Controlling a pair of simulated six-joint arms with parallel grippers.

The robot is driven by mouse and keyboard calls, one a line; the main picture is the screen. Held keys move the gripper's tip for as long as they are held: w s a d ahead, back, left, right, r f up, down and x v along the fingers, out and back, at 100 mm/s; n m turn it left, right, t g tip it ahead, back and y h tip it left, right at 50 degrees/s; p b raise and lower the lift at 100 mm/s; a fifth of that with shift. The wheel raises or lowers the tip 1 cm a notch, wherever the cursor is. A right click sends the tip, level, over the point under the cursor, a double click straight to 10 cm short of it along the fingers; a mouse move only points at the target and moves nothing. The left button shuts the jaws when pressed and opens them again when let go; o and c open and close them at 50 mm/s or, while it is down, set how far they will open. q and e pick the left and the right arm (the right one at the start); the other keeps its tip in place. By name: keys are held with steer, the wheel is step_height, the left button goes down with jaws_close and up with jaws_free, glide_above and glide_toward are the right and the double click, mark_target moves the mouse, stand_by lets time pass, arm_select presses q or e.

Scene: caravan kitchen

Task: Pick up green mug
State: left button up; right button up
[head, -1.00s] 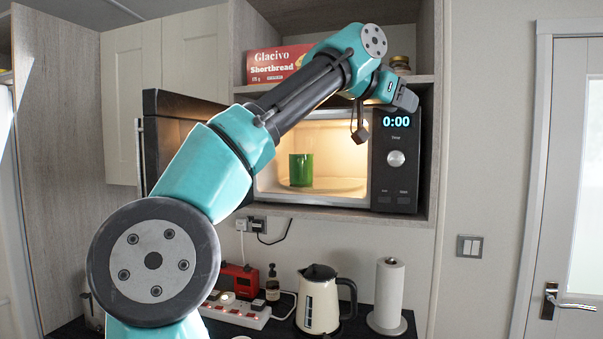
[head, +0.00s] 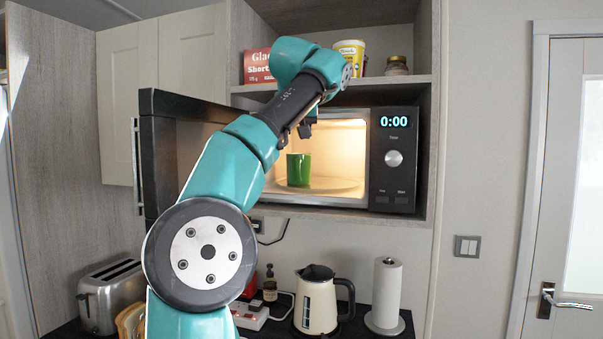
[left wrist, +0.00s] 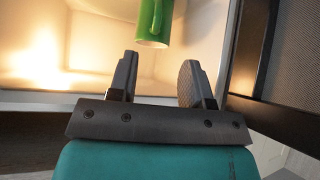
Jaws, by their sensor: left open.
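The green mug (head: 298,170) stands upright on the turntable (head: 330,185) inside the lit, open microwave (head: 395,160). My left gripper (head: 305,130) is at the microwave's opening, just above the mug in the head view and partly hidden by my own arm. In the left wrist view the gripper (left wrist: 160,65) is open, with nothing between its fingers. The green mug (left wrist: 153,22) shows there just beyond the fingertips, roughly in line with the gap and cut off by the top edge. No contact shows. My right gripper is not in view.
The microwave door (head: 160,140) is swung open at the left; it also shows close on the right in the left wrist view (left wrist: 285,60). A shelf (head: 405,79) with a yellow tub (head: 350,55) and a jar is above. A kettle (head: 317,305), paper roll (head: 386,295) and toaster (head: 110,295) stand below.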

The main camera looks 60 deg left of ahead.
mark_target(298, 171)
arm_select(q)
steer(key=x, duration=1.2)
steer(key=shift+w+f, duration=0.1)
steer(key=shift+w, duration=0.05)
steer(key=shift+x, duration=2.6)
steer(key=shift+a, duration=0.1)
jaws_close()
